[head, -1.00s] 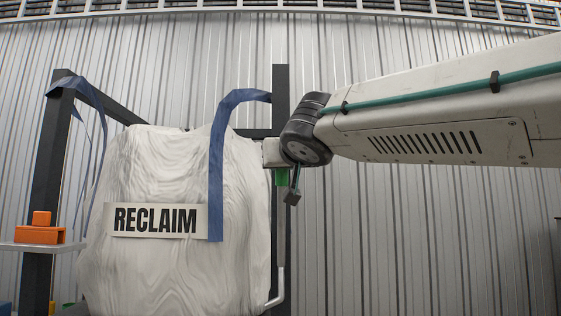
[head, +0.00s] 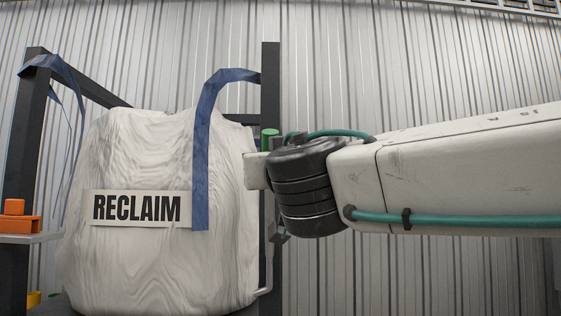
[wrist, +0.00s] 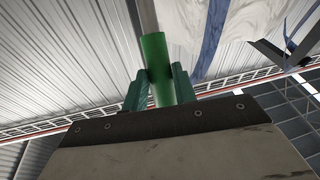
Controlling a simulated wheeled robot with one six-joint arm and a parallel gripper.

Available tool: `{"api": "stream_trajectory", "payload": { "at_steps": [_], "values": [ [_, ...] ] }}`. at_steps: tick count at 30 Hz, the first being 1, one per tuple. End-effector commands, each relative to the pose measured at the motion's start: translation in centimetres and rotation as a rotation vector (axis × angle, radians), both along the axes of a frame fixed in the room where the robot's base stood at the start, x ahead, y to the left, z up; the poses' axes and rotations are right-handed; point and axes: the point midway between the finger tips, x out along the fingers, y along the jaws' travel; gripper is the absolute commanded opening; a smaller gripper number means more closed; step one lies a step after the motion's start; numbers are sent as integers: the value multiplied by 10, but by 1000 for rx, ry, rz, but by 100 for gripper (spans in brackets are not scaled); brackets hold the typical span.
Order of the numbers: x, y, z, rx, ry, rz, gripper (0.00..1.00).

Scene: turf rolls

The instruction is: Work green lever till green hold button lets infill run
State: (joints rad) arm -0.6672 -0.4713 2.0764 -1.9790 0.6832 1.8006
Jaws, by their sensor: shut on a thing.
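The green lever (wrist: 154,55) is a round green grip in the wrist view. My gripper (wrist: 159,88) is shut on it, one dark green finger on each side. In the head view the top of the green lever (head: 269,138) stands just above the pale end of my gripper (head: 256,171), beside the dark post. The fingertips are mostly hidden there by my wrist. I cannot make out the green hold button in either current view.
A large white bag (head: 160,265) labelled RECLAIM, with blue straps (head: 203,140), hangs close left of my gripper. A dark frame post (head: 270,85) stands behind it. An orange block (head: 15,222) sits on a shelf at far left. Corrugated wall fills the back.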

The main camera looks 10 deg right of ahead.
Motion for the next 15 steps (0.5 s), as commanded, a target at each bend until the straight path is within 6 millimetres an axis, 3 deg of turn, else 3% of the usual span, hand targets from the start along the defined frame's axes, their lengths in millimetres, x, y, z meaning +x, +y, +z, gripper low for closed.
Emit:
{"api": "stream_trajectory", "payload": {
  "at_steps": [10,11,12,15],
  "values": [
    [0,2,-6,-5,8,3,0],
    [0,2,-6,-5,8,3,30],
    [0,2,-6,-5,8,3,36],
    [0,1,-5,-4,7,2,36]
  ]
}}
